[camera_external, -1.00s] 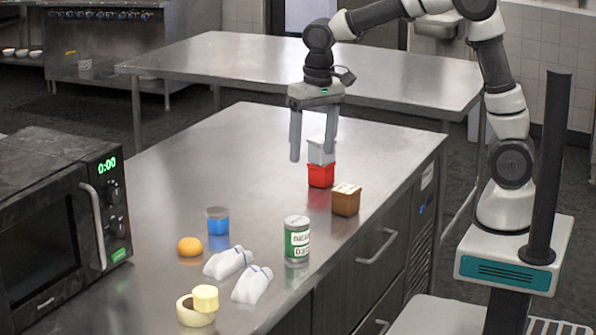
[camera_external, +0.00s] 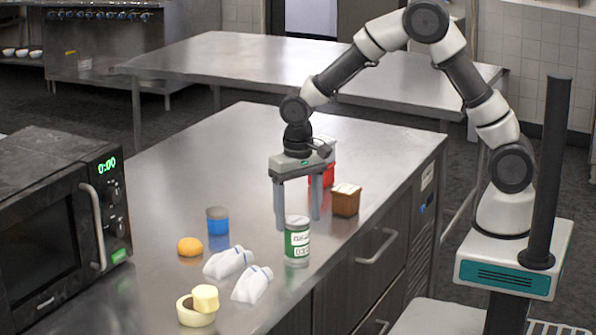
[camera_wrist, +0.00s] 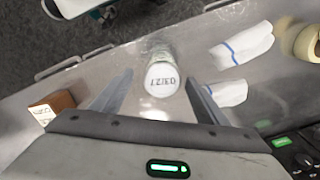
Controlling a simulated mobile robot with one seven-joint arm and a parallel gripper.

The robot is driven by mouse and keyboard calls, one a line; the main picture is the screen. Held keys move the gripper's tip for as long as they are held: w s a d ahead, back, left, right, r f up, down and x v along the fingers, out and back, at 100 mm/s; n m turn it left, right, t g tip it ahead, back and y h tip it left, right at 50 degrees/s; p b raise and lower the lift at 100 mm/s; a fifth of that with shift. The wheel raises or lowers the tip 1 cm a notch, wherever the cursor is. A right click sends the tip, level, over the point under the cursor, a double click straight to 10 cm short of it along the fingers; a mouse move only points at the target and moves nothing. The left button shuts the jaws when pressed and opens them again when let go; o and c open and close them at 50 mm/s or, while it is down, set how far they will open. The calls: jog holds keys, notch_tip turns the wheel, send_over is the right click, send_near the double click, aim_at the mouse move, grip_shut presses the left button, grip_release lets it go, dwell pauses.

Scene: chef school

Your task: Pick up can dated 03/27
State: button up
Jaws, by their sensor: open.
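A can with a green and white label (camera_external: 297,243) stands upright near the counter's front edge. In the wrist view its round white lid (camera_wrist: 161,78) faces up, with dark date-like print that appears upside down and is hard to read for certain. My gripper (camera_external: 299,219) points down, fingers apart, just above and behind the can. In the wrist view the can appears between the open fingers of my gripper (camera_wrist: 158,88). Nothing is held.
Two white items with blue stripes (camera_external: 228,262) (camera_external: 252,284) lie left of the can. A brown box (camera_external: 346,201) and a red box (camera_external: 327,178) stand behind. A microwave (camera_external: 50,235) bounds the left.

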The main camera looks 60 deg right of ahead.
aim_at(297, 233)
jog(key=f, duration=0.5)
jog(key=shift+a+f, duration=0.1)
jog(key=shift+a, duration=0.1)
jog(key=shift+w, duration=0.1)
jog(key=c, duration=1.4)
